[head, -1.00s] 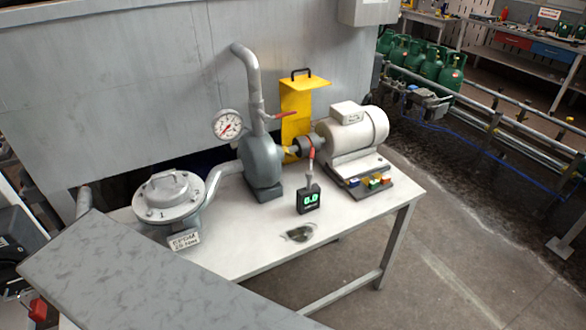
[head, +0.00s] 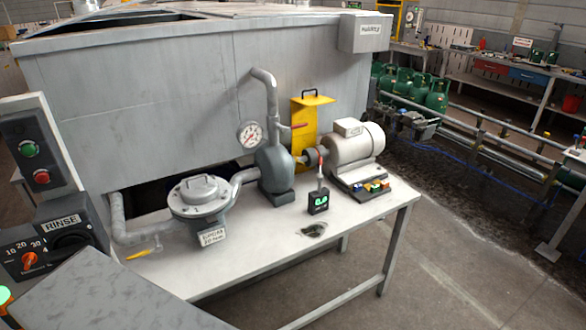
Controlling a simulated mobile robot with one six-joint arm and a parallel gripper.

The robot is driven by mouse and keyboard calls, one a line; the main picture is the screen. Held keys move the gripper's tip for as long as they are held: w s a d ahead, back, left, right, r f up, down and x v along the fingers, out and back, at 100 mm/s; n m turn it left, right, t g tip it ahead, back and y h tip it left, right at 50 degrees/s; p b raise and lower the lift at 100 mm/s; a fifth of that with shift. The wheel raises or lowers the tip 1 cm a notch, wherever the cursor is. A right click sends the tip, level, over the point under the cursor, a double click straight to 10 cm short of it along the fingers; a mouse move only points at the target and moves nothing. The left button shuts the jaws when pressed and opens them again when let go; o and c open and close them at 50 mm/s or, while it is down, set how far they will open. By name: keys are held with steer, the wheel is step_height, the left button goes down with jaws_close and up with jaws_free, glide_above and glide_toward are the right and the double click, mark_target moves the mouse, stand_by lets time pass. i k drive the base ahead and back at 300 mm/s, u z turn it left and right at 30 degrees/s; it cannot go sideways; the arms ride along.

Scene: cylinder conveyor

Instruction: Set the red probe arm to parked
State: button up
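A small black meter (head: 318,203) with a lit green display stands on the white table (head: 270,245). A thin upright arm with a red upper part, the red probe arm (head: 320,161), rises from it. Its top is beside the shaft coupling (head: 310,158) between the grey pump (head: 275,172) and the cream motor (head: 354,143). I cannot tell whether it touches the coupling. My gripper is not in view.
A red lever (head: 298,126) sits on the pump's pipe, before a yellow guard (head: 310,118). A round filter housing (head: 199,195) stands at left. A control panel (head: 35,150) and grey flat surface (head: 100,295) occupy the left. Floor at right front is clear.

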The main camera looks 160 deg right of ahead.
mark_target(320, 177)
steer(key=z, duration=4.35)
steer(key=i, duration=0.1)
steer(key=u, duration=3.05)
steer(key=k, duration=0.15)
steer(key=z, duration=2.25)
steer(key=k, duration=0.3)
steer(key=z, duration=1.95)
